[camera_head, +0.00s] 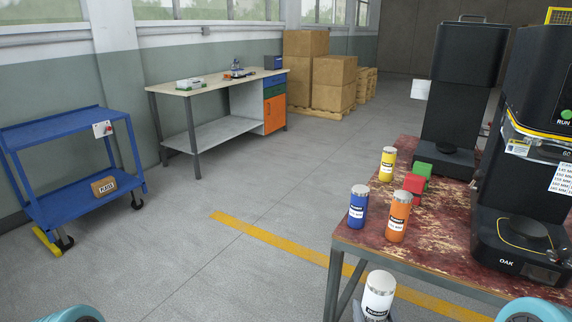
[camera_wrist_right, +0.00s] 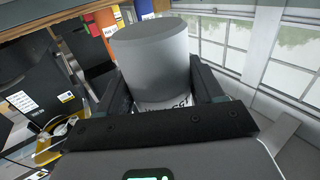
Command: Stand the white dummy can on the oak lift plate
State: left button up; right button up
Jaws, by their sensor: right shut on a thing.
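The oak lift plate (camera_head: 524,229) is a round dark disc on the black machine marked OAK, at the right of the table. It looks bare. My left gripper is not in view.
The worn red table (camera_head: 446,240) carries a blue can (camera_head: 358,208), an orange can (camera_head: 397,217), a yellow can (camera_head: 388,164), a red block (camera_head: 414,184) and a green block (camera_head: 422,169). A second black machine (camera_head: 462,95) stands behind. Open floor lies to the left, with a blue cart (camera_head: 62,132).

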aim_at(382, 280)
notch_tip(382, 280, up, 12)
jog(key=p, duration=1)
jog(key=shift+r, duration=0.25)
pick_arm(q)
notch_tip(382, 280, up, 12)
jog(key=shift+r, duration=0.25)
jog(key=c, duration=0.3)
pick_arm(e)
jog(key=s, duration=0.1)
jog(key=s+r, duration=0.1)
jog(key=s, duration=0.1)
jog(key=shift+s+r, duration=0.3)
jog(key=shift+r, duration=0.05)
jog(key=shift+d, duration=0.1)
